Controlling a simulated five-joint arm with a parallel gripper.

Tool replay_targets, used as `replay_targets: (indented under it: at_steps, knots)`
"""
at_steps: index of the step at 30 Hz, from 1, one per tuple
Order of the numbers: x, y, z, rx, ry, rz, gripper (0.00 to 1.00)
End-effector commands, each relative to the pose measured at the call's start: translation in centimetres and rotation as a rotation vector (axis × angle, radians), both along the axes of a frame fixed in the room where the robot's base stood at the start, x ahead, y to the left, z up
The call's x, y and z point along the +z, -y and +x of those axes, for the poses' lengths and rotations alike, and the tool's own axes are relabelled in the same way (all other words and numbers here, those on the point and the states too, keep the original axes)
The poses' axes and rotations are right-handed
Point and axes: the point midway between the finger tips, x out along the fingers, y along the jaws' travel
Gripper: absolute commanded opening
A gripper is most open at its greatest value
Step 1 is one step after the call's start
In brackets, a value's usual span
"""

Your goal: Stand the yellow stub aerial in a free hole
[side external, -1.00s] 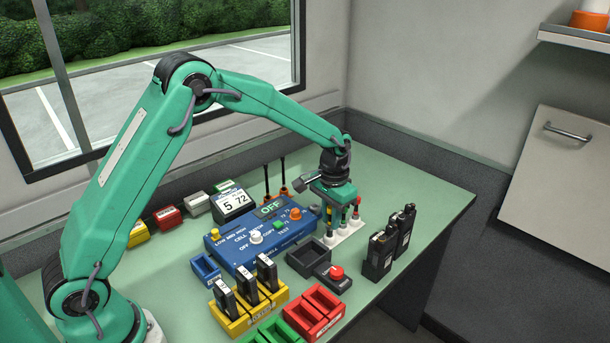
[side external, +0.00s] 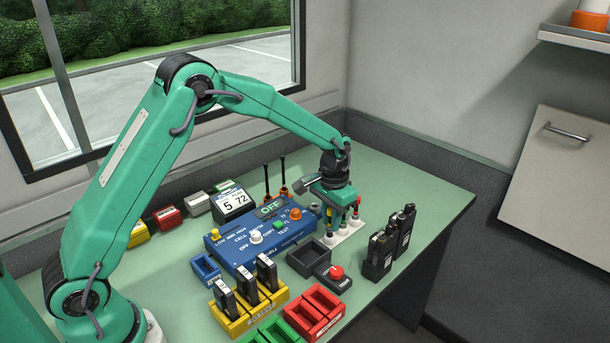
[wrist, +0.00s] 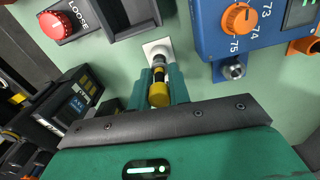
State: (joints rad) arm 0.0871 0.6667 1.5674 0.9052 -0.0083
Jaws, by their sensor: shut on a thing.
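The yellow stub aerial (wrist: 159,94) is between the fingers of my gripper (wrist: 160,88) in the wrist view. Its yellow end faces the camera and a dark part runs down towards the white block (wrist: 157,46). I cannot tell whether its lower end is inside a hole. In the side view my gripper (side external: 338,218) points down over the white block (side external: 352,233), its fingers low and close to the block. A red-marked aerial (side external: 357,205) stands upright at the block's far end. My gripper hides much of the block and its holes.
The blue test set (side external: 262,238) stands left of the white block, with an empty dark tray (side external: 308,257) and a red button box (side external: 335,275) in front. Black radios (side external: 380,255) stand to the right. Yellow, red (side external: 315,310) and green racks are at the front.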

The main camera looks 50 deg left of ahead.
Motion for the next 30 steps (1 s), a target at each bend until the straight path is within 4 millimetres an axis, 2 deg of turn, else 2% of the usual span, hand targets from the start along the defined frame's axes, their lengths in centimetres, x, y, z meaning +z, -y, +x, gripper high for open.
replay_targets:
  at_steps: [14,15,18,19,25,27,30]
  knots:
    - [-0.54,0.0,-0.01,0.0,-0.001,0.0,0.0]
    - [-0.53,0.0,-0.01,0.0,-0.001,0.0,0.2]
    - [-0.53,0.0,-0.01,0.0,-0.001,0.0,0.4]
    - [-0.52,0.0,-0.01,0.0,-0.001,0.0,0.44]
    - [-0.52,0.0,-0.01,0.0,-0.001,0.0,0.44]
    - [-0.53,0.0,-0.01,0.0,-0.001,0.0,0.58]
    - [-0.52,0.0,-0.02,0.0,-0.001,0.0,0.58]
